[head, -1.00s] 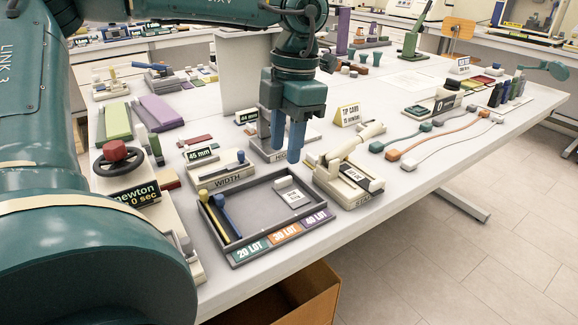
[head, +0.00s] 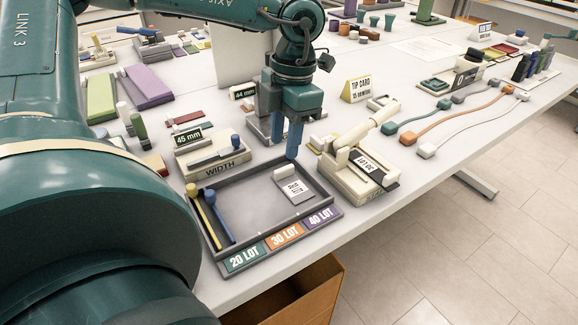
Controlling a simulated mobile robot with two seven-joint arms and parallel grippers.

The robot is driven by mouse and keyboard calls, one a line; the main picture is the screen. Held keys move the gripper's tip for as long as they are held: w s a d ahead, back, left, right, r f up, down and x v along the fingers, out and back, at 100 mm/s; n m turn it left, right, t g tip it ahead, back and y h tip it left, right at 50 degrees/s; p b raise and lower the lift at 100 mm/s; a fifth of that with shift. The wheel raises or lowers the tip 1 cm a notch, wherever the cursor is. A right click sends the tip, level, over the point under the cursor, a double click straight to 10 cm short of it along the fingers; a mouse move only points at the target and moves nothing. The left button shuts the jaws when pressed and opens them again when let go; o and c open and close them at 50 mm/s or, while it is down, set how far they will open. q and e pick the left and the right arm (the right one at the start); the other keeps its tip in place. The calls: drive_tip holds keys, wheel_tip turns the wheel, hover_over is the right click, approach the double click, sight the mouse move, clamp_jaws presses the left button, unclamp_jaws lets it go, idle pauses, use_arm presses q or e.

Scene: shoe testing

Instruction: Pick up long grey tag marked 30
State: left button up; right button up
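A grey tag (head: 295,191) with small dark print lies flat in the right part of a dark grey tray; the print is too small to read. A whitish block (head: 284,172) sits at its far end. The tray (head: 290,239) has front labels 20 LOT, 30 LOT and 40 LOT. My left gripper (head: 286,147), with blue fingers, points down near the tray's far edge, behind the tag. Its fingers are apart and I see nothing between them. My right gripper is not in view.
A yellow-topped stick (head: 204,219) and a blue-topped stick (head: 220,214) lie in the tray's left part. The tray's middle is clear.

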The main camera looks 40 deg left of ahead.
sight(284, 168)
use_arm(q)
wheel_tip(284, 168, down, 6)
drive_tip(key=shift+s+d+r, duration=0.1)
drive_tip(key=shift+s+r, duration=0.05)
idle(0.3)
clamp_jaws()
